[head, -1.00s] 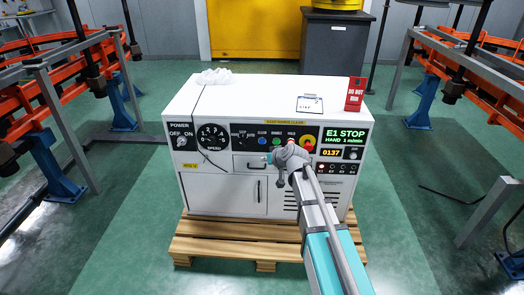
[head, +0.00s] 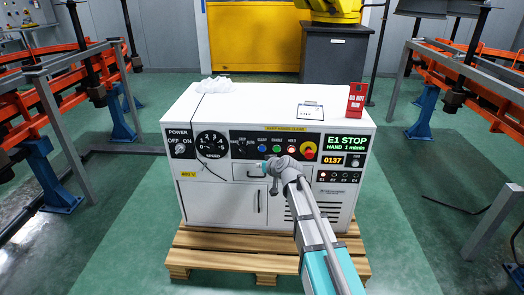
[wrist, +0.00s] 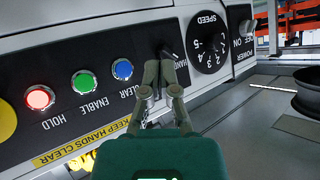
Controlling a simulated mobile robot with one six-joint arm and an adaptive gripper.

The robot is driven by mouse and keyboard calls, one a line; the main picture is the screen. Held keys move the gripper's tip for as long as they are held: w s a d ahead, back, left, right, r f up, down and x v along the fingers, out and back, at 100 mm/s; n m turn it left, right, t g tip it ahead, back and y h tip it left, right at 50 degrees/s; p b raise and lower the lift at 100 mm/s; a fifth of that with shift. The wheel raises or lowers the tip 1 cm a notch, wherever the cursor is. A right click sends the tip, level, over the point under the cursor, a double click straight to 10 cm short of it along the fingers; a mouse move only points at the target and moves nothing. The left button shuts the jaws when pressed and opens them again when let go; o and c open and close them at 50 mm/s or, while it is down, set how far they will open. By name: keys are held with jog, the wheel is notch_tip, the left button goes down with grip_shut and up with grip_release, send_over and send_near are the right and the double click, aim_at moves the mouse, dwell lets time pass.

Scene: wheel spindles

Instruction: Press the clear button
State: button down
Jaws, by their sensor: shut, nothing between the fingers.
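The clear button is blue and lit (wrist: 122,69). It sits on the black panel strip of a white control cabinet, beside the green enable button (wrist: 84,82) and the red hold button (wrist: 40,98). In the head view the clear button (head: 262,149) shows just above my wrist. My gripper (wrist: 165,62) is shut and empty. In the wrist view, which is upside down, its fingertips overlap the panel near the hand switch (wrist: 168,55), to the right of the clear button. Contact cannot be told. In the head view my wrist mostly hides the fingers.
The white cabinet (head: 225,205) stands on a wooden pallet (head: 220,262). A red-and-yellow stop button (head: 308,151) and a display (head: 347,142) reading E1 STOP are on its right. A red sign (head: 356,100) stands on top. Orange conveyor racks (head: 68,72) flank the open green floor.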

jog(key=shift+w, duration=0.2)
send_near(259, 150)
jog(key=shift+w+a+f, duration=0.65)
jog(key=shift+a+f, duration=0.1)
jog(key=shift+a, duration=0.2)
jog(key=shift+w+a+f, duration=0.6)
jog(key=shift+a+f, duration=0.2)
jog(key=shift+a, duration=0.1)
jog(key=shift+w, duration=0.8)
dwell(1.1)
jog(key=shift+s, duration=0.8)
jog(key=shift+s, duration=0.1)
dwell(0.4)
jog(key=shift+s+a, duration=0.1)
jog(key=shift+s, duration=2.35)
